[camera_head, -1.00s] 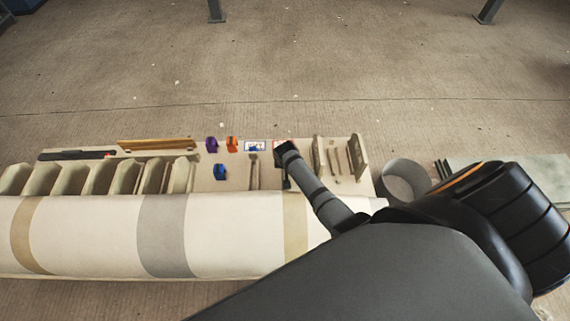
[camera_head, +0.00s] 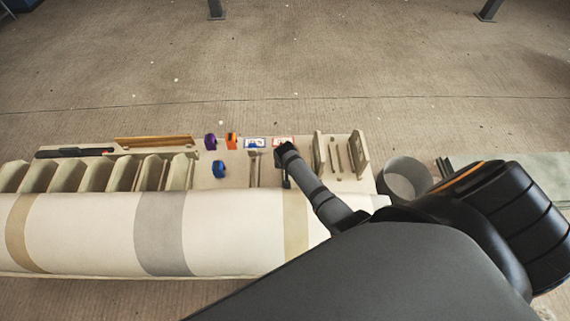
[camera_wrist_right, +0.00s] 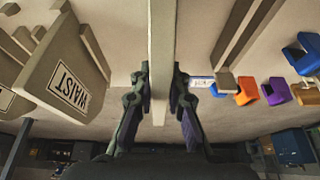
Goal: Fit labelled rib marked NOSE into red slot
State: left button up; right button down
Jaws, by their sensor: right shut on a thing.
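My right gripper (camera_head: 287,152) is over the bench, and its dark fingers hide part of what is below. In the right wrist view, the gripper (camera_wrist_right: 160,100) is shut on a pale rib (camera_wrist_right: 162,55) seen edge-on. No lettering shows on this rib, so I cannot tell whether it is marked NOSE. A red-bordered card (camera_head: 283,140) shows just behind the gripper, partly covered; the red slot itself cannot be made out. A blue-bordered card (camera_head: 255,142) is to its left. My left gripper is not in view.
A rib marked WAIST (camera_wrist_right: 67,82) stands beside the gripper. Purple (camera_head: 210,141), orange (camera_head: 231,141) and blue (camera_head: 219,169) pieces lie left of it. The long striped mould (camera_head: 100,230) fills the front. A grey round bin (camera_head: 405,180) stands at right.

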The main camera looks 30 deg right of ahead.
jog(key=shift+f, duration=0.35)
jog(key=c, duration=1.3)
grip_release()
jog(key=shift+o, duration=0.2)
jog(key=v, duration=1.2)
jog(key=shift+a, duration=0.1)
